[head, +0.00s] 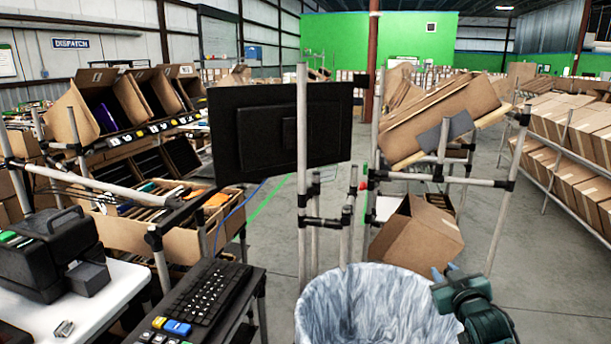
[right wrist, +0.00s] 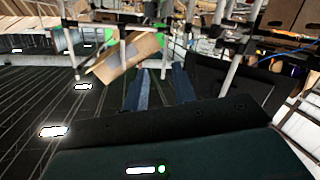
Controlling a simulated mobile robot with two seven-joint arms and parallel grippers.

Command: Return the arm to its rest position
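My right gripper (head: 445,271) is at the lower right of the head view, beside the right rim of a bin with a bluish-white liner (head: 365,305). Its bluish fingertips point up and away. In the right wrist view the two fingers (right wrist: 161,86) stand apart with nothing between them. My left arm and left gripper do not show in either view.
A tilted carton (head: 420,240) sits low on a pipe stand behind the bin; another large carton (head: 440,115) is above it. A black monitor (head: 280,130) and keyboard (head: 190,300) are left of the bin. Open grey floor (head: 540,270) lies to the right.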

